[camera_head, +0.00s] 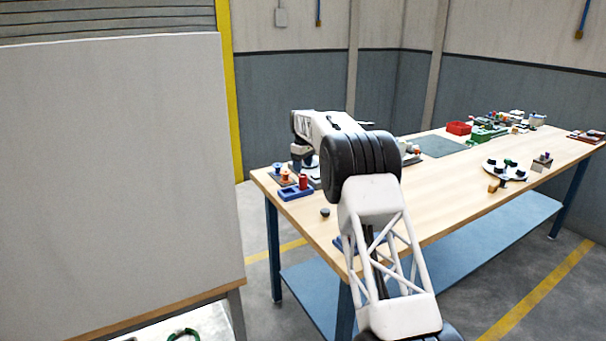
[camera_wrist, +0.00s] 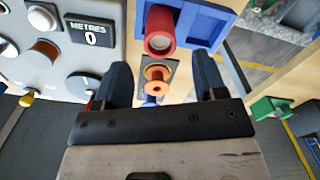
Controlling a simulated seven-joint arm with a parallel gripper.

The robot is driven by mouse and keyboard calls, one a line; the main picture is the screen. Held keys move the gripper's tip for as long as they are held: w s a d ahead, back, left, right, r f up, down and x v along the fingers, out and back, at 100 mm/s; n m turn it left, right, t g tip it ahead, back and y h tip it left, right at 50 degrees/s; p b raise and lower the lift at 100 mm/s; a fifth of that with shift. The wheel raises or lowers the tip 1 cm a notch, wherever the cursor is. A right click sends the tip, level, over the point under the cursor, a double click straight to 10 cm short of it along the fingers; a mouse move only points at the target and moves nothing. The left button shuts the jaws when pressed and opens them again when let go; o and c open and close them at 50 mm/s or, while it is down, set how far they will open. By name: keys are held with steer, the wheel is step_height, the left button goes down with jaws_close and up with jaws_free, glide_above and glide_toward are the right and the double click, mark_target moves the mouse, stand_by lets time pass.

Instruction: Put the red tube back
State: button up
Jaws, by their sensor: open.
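The red tube (camera_wrist: 160,32) stands upright at the blue holder (camera_wrist: 207,22), with its open end facing the wrist camera. I cannot tell how deep it sits. In the head view the red tube (camera_head: 303,182) shows at the blue holder (camera_head: 292,194) near the table's left end. My gripper (camera_wrist: 162,72) is open, with its two dark fingers apart and nothing gripped. The red tube lies beyond the fingertips in the wrist view. An orange spool (camera_wrist: 156,78) shows between the fingers, apart from them. In the head view my gripper (camera_head: 303,163) is just behind the tube.
A grey panel with a METRES counter (camera_wrist: 91,33) and knobs is left of the fingers. A blue spool (camera_head: 277,168) stands near the orange one. A dark round knob (camera_head: 325,212) lies on the table (camera_head: 440,190). A red bin (camera_head: 458,128) is farther right.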

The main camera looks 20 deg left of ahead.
mark_target(305, 178)
step_height(305, 178, up, 6)
steer(key=shift+r, duration=0.15)
stand_by(0.8)
